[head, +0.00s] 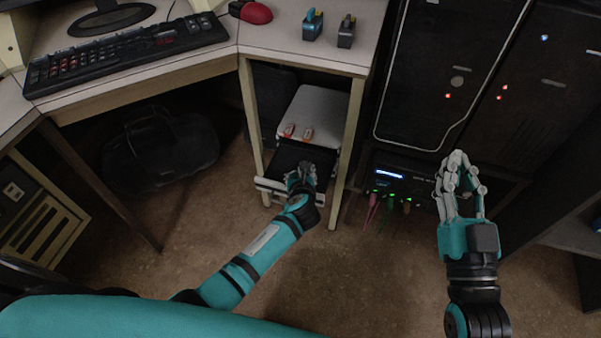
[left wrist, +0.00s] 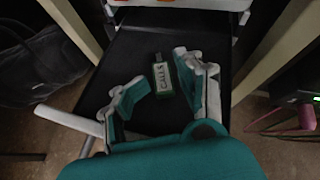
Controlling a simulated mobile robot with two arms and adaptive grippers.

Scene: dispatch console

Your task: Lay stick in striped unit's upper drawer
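A small stick (left wrist: 162,78) with a pale label reading "CALLS" and green edges shows in the left wrist view. It appears to lie on the dark floor of a pulled-out drawer (left wrist: 122,45). My left gripper (left wrist: 165,88) is over this drawer, its fingers spread on either side of the stick, with a gap on the left and the right finger close to it. In the head view my left gripper (head: 301,178) covers part of the drawer and hides the stick. My right gripper (head: 460,165) is raised at the right, apparently empty; its finger gap is unclear.
The light-topped unit (head: 318,105) under the desk bears two small orange items (head: 289,130). Desk legs (head: 347,150) flank the drawer closely. Dark cabinets (head: 430,80) and coloured cables (head: 388,208) are to the right. A dark bag (head: 160,155) lies left; floor in front is clear.

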